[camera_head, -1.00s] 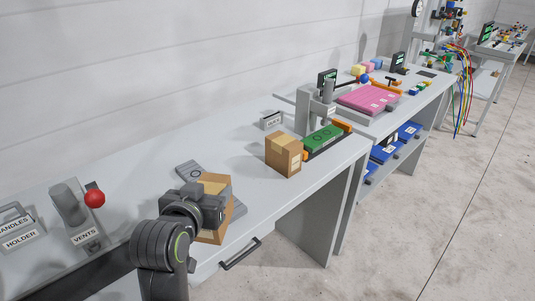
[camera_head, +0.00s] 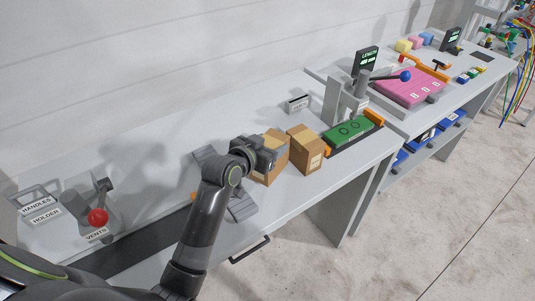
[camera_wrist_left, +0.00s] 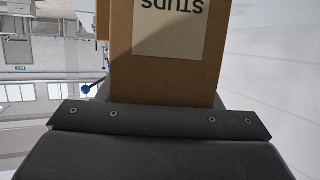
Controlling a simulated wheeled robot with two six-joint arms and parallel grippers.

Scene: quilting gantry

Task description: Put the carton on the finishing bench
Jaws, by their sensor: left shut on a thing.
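My left gripper (camera_head: 266,156) is shut on a brown carton (camera_head: 279,148) over the near bench (camera_head: 238,125). The gripper covers part of this carton in the head view; I cannot tell there whether its base touches the bench. In the left wrist view the held carton (camera_wrist_left: 165,75) fills the middle and bears a pale label reading STUDS, upside down. A second brown carton (camera_head: 305,156) stands upright on the near bench, just right of the held one. My right gripper is not in view.
Right of the cartons is a press-like device (camera_head: 345,98) with a green plate (camera_head: 347,131). A grey plate (camera_head: 242,207) lies partly behind my arm. A red-knobbed vents lever (camera_head: 97,217) is at left. A farther bench carries a pink pad (camera_head: 410,87).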

